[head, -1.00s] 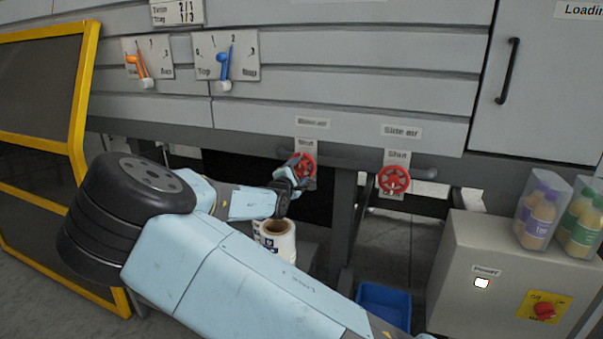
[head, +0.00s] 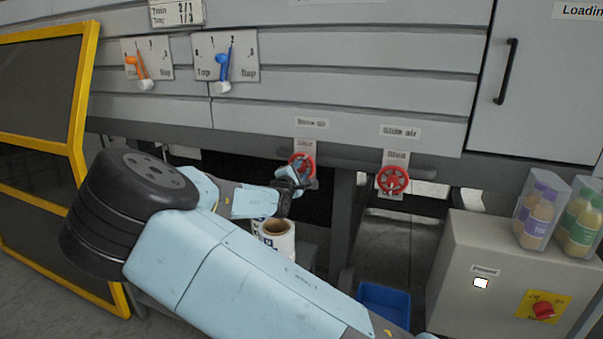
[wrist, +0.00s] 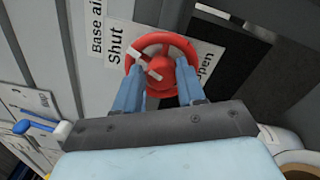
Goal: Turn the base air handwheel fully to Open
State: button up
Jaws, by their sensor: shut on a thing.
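The base air handwheel (head: 309,160) is a red wheel on the machine's lower pipe, under a small label. In the wrist view the red wheel (wrist: 160,43) has a white pointer bar across its upper left, beside the "Shut" label (wrist: 114,46). The "Open" label (wrist: 206,68) is at its right, partly covered. In the head view my gripper (head: 297,178) hides the wheel's lower left part.
A similar red slide air handwheel (head: 393,180) is to the right. White label rolls (head: 277,237) stand below my wrist. A blue bin (head: 384,304) is on the floor. A grey cabinet (head: 470,250) with bottles on top stands at the right.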

jog(key=shift+a+f, duration=0.3)
jog(key=shift+f, duration=0.1)
jog(key=shift+a+m, duration=0.15)
jog(key=shift+m, duration=0.35)
jog(key=m, duration=0.5)
jog(key=shift+f+m, duration=0.15)
jog(key=shift+m, duration=0.25)
jog(key=m, duration=0.5)
jog(key=shift+m, duration=0.3)
jog(key=m, duration=1.4)
jog(key=shift+w+m, duration=0.1)
jog(key=shift+m, duration=0.2)
jog(key=m, duration=0.8)
jog(key=shift+m, duration=0.3)
